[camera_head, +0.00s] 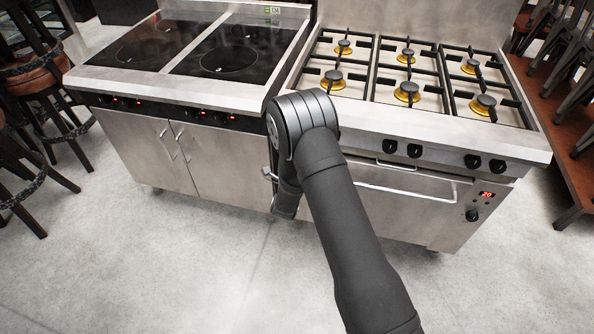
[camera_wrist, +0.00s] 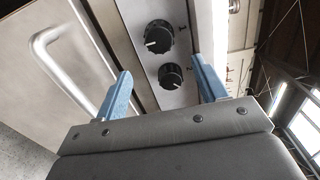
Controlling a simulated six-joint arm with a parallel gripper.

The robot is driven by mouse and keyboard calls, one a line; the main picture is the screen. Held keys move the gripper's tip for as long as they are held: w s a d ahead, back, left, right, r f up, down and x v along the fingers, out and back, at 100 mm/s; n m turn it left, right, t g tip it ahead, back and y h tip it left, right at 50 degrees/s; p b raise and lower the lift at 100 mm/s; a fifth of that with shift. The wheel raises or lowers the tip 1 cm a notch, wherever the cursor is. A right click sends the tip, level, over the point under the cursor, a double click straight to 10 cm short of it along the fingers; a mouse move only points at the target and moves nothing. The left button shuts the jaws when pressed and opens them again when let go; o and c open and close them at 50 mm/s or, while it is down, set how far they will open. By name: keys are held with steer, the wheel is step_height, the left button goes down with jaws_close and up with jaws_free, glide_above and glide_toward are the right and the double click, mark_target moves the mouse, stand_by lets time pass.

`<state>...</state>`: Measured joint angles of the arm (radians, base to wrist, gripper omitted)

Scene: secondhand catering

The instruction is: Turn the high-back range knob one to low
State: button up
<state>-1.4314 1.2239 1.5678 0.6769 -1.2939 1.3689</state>
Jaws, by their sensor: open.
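The high-back range (camera_head: 440,128) stands at the right in the head view, with gas burners on top and dark knobs on its front strip. One visible pair of range knobs (camera_head: 402,149) sits at mid-front, another farther right; my arm covers the strip's left end. Which is knob one I cannot tell. My gripper (camera_wrist: 161,66) is open and empty, its blue fingers either side of the lower knob in the picture; contact is unclear.
An oven door handle (camera_head: 405,188) sticks out below the strip and shows large in the wrist view (camera_wrist: 62,65). A glass-topped cooker (camera_head: 150,90) stands at left. The front floor is clear.

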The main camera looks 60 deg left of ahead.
steer(key=v, duration=0.7)
steer(key=shift+s+d, duration=0.2)
steer(key=x, duration=1.7)
steer(key=shift+w+a, duration=0.15)
